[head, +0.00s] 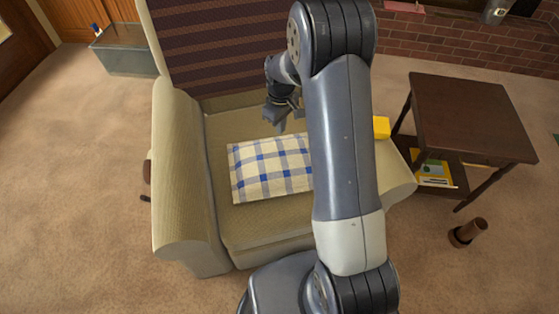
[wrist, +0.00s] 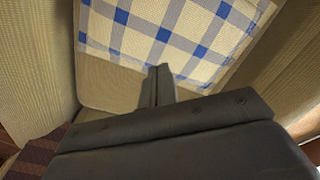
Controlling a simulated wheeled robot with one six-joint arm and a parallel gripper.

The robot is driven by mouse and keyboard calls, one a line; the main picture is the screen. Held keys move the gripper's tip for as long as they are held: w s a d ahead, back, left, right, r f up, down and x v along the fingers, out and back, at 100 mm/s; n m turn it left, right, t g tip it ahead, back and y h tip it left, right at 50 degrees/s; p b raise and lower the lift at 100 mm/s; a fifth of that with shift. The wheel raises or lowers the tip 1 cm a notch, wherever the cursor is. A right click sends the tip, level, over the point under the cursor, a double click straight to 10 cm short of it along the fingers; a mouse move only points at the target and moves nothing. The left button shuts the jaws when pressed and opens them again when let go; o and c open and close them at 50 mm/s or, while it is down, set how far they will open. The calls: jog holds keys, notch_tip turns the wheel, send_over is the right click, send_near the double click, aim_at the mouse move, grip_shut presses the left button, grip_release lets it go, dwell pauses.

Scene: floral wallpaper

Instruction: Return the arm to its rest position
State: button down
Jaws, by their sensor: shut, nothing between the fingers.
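My arm reaches up and forward over a beige armchair (head: 185,180). My gripper (head: 280,122) hangs over the back part of the chair's seat, near a plaid cloth or cushion. In the wrist view my gripper (wrist: 160,75) shows its fingers together, with nothing between them. The blue, white and cream plaid piece (head: 265,170) lies on the seat; it also shows at the top of the wrist view (wrist: 150,30). My arm hides its right end.
A dark side table (head: 470,110) stands right of the chair, with a yellow book (head: 433,172) on its lower shelf. A yellow object (head: 381,127) is by the right armrest. A brown cylinder (head: 467,232) is on the floor. A glass tank (head: 125,50) stands back left. The left carpet is mostly clear.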

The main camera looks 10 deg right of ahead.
aim_at(281, 151)
jog(key=shift+f, duration=0.2)
notch_tip(281, 151, down, 9)
jog(key=b, duration=0.7)
jog(key=shift+f, duration=0.1)
